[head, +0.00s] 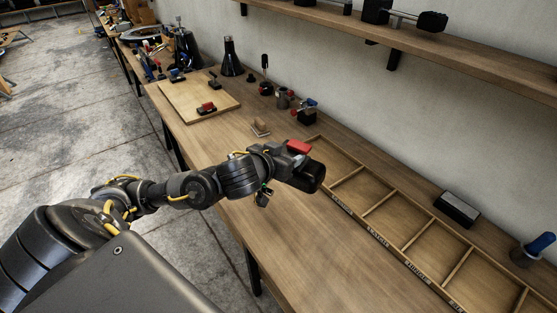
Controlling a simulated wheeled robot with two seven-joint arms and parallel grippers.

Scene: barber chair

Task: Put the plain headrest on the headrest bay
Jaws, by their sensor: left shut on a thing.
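My left gripper (287,164) reaches in from the left over the bench, near the left end of the divided tray. It is shut on a dark rounded block, probably the headrest (312,178); a red patch shows above it. The gripper hides part of the block, so I cannot tell whether it is plain. The wooden tray (401,256) runs along the bench with several open bays. Their front labels are too small to read surely, so I cannot tell which is the headrest bay. The bays in view look empty. My right gripper is out of view.
A grey-topped dark block (457,208) and a blue-handled tool (535,248) stand behind the tray. A board (190,117) with small red and black parts lies at the far left. A small wooden piece (260,128) lies beyond my gripper. The bench front is clear.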

